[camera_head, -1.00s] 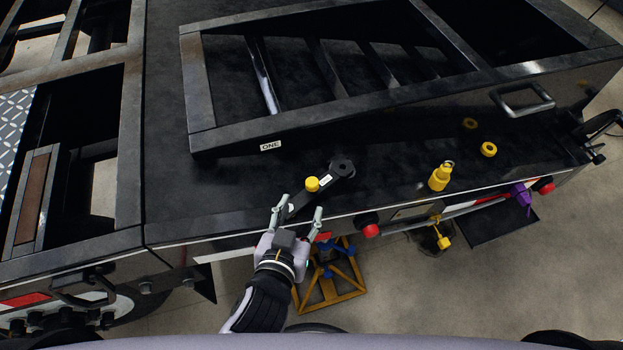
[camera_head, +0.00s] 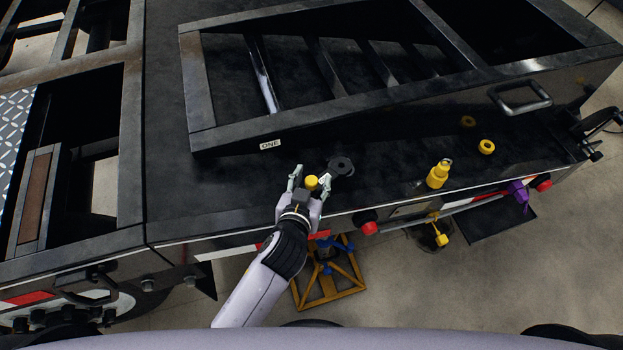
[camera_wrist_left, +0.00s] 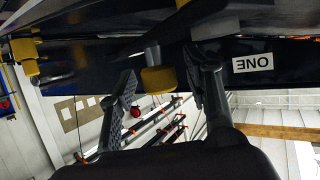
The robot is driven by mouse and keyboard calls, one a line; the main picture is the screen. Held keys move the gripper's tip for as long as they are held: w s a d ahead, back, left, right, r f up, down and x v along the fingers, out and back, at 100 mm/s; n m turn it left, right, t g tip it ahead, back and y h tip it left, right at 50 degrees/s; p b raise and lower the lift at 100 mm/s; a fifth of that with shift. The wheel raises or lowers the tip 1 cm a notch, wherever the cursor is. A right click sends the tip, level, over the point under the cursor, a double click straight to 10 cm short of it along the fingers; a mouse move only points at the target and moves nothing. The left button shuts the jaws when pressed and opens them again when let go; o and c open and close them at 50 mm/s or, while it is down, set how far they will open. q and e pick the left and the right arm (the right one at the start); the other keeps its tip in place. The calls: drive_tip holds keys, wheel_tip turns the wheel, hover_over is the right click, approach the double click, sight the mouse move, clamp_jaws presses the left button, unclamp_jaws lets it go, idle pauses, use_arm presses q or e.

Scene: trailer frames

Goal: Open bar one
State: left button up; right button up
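The bar is a short dark lever with a round black pivot (camera_head: 342,167) on the deck and a yellow knob (camera_head: 311,183) at its near end. A white label reading ONE (camera_head: 270,145) is on the frame just behind it; it appears upside down in the left wrist view (camera_wrist_left: 253,63). My left gripper (camera_head: 311,175) is open, its fingers on either side of the knob, hiding much of the bar. In the left wrist view the knob (camera_wrist_left: 158,80) lies between the fingers, with a visible gap to the left one. My right gripper is not in view.
The raised black ramp frame (camera_head: 205,90) stands behind the bar. A yellow jack stand (camera_head: 330,282) is below.

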use_arm(q)
clamp_jaws()
idle(0.3)
idle(0.4)
